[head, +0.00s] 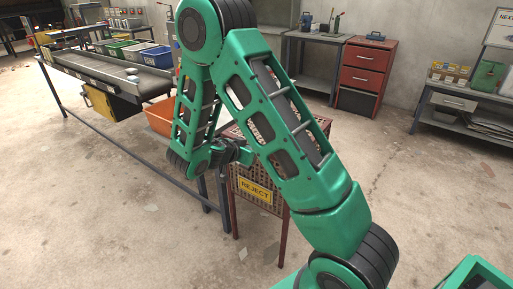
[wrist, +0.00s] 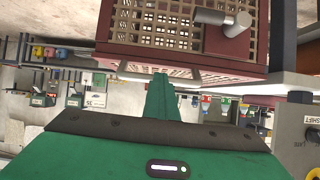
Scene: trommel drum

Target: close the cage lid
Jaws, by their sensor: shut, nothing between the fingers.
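The cage (head: 262,208) is a red-brown frame with tan perforated walls and a yellow REJECT sign, standing at the middle of the head view. My arm crosses in front of its upper part, so the head view does not show clearly how its lid stands. The wrist view shows a red-brown framed perforated panel (wrist: 165,28) of the cage, with a grey cylindrical handle (wrist: 224,18) on it. I cannot tell whether this panel is the lid. My gripper (wrist: 160,84) is shut and empty, its tips just below the panel's edge in that picture. Contact cannot be told.
A conveyor table (head: 95,66) with coloured bins runs along the left. An orange bin (head: 159,118) sits beside the cage, partly behind my arm. A red drawer cabinet (head: 366,66) and a grey workbench (head: 452,106) stand at the back right. The floor right of the cage is clear.

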